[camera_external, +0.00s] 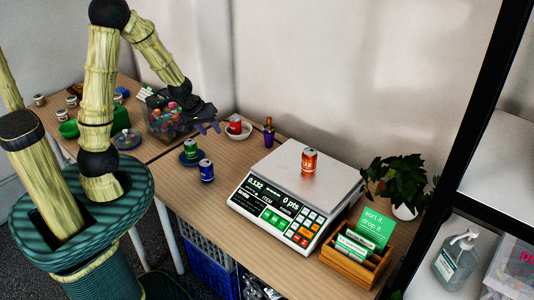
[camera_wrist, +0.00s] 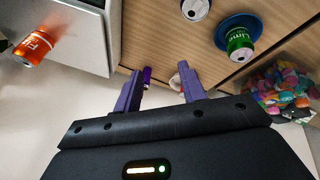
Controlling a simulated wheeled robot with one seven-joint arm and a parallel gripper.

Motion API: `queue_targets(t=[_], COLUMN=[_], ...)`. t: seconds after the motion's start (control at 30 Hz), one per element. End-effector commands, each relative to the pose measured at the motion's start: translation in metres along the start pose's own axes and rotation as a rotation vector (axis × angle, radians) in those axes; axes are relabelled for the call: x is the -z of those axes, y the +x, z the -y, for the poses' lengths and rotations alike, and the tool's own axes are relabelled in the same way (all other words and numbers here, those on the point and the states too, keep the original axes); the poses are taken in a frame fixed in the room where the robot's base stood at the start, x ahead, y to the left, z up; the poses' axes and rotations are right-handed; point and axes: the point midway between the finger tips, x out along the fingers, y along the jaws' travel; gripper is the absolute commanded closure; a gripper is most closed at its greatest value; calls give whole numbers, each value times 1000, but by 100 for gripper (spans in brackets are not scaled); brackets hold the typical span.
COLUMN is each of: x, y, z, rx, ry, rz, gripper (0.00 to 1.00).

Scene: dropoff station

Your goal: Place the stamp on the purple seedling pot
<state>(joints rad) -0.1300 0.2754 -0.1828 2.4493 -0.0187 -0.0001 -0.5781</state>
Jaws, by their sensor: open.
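The small purple seedling pot (camera_external: 268,139) stands on the wooden table near the wall, left of the scale. A small brownish upright piece (camera_external: 268,123), which looks like the stamp, stands on or in the pot; I cannot tell how it sits. In the wrist view a purple thing that looks like the pot (camera_wrist: 147,74) shows just beyond the left finger, partly hidden, and no stamp can be made out. My gripper (camera_external: 207,128) is in the air left of the pot and apart from it. In the wrist view its purple fingers (camera_wrist: 160,92) are apart with nothing between them.
A white bowl with a red can (camera_external: 235,127) lies between gripper and pot. A green can on a blue saucer (camera_external: 191,158) and a blue can (camera_external: 206,171) stand nearer. A clear box of colourful pieces (camera_external: 166,123) is behind. The scale (camera_external: 276,182) bears an orange can (camera_external: 309,161).

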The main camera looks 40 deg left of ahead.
Motion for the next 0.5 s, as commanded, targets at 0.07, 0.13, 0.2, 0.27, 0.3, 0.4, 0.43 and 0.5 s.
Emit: queue_targets(t=[0.07,0.13,0.2,0.27,0.3,0.4,0.43,0.5], x=[-12,-24,-35,-43,-47,-52,-53,-53], y=[-24,-43,-59,-69,-73,-79,-79,-79], z=[14,27,38,46,49,54,55,55], rx=[44,77,98,108,112,116,116,117], ry=[158,292,407,482,518,565,570,571], rz=[27,63,101,128,142,164,166,168], gripper=[59,59,59,59,59,59,59,59])
